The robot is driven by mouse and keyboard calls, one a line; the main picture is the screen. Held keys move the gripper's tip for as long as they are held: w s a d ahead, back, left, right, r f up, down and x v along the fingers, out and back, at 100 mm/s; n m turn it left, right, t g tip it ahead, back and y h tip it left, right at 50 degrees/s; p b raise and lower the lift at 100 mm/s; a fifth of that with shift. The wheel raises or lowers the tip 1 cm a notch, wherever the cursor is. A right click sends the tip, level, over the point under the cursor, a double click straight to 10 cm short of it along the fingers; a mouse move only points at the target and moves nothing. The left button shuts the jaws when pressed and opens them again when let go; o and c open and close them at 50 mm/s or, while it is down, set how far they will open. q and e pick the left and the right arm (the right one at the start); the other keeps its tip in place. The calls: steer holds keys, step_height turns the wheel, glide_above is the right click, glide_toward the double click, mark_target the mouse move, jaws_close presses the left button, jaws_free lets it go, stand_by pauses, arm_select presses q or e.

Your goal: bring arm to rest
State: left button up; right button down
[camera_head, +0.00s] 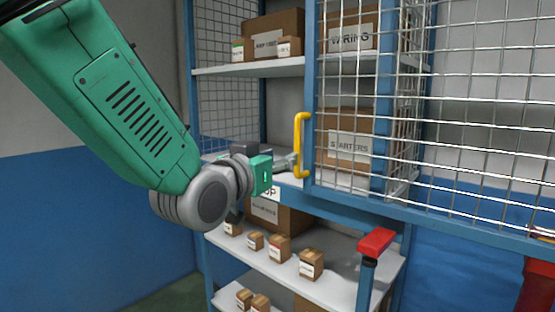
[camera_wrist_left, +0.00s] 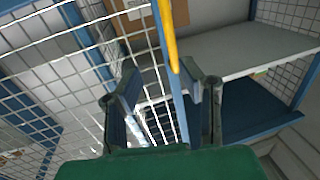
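My left arm (camera_head: 125,95), green with grey joints, comes in from the upper left in the head view. Its gripper (camera_head: 287,163) is beside the yellow handle (camera_head: 301,145) of a wire-mesh door, just left of the handle's lower part. In the left wrist view the fingers of my left gripper (camera_wrist_left: 163,88) stand apart with no object held between them. The yellow handle (camera_wrist_left: 166,35) shows beyond the fingertips there; I cannot tell whether they touch. My right gripper is in neither view.
A blue shelf unit with white shelves (camera_head: 345,275) holds several cardboard boxes (camera_head: 278,248). The mesh door (camera_head: 350,90) covers the upper right part. A red-topped post (camera_head: 376,242) stands in front. The floor at the lower left (camera_head: 175,298) looks clear.

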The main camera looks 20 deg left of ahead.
arm_select(q)
steer(key=shift+s+a, duration=0.15)
steer(key=shift+a, duration=0.1)
steer(key=shift+a, duration=0.15)
steer(key=s+a+f+g+y+b, duration=0.1)
steer(key=s+f+g+b, duration=0.15)
steer(key=f, duration=0.95)
steer(key=s+a+f+n+g+b, duration=0.1)
steer(key=s+a+f+g, duration=0.15)
steer(key=f, duration=0.95)
steer(key=s+a+f+g+y+b, duration=0.1)
steer(key=s+f+g, duration=0.2)
steer(key=f, duration=1)
steer(key=s+a+f+g+b, duration=0.2)
steer(key=s+f+g, duration=0.2)
steer(key=s+f, duration=0.8)
steer(key=s+a+f+g+y+b, duration=0.1)
steer(key=s+f+g, duration=0.4)
steer(key=s+f, duration=0.8)
steer(key=s+a+b, duration=0.1)
steer(key=s+a, duration=0.1)
steer(key=s, duration=0.1)
steer(key=shift+f+n+b, duration=0.15)
steer(key=shift+n+b, duration=0.2)
steer(key=shift+n, duration=0.05)
steer(key=shift+a, duration=0.1)
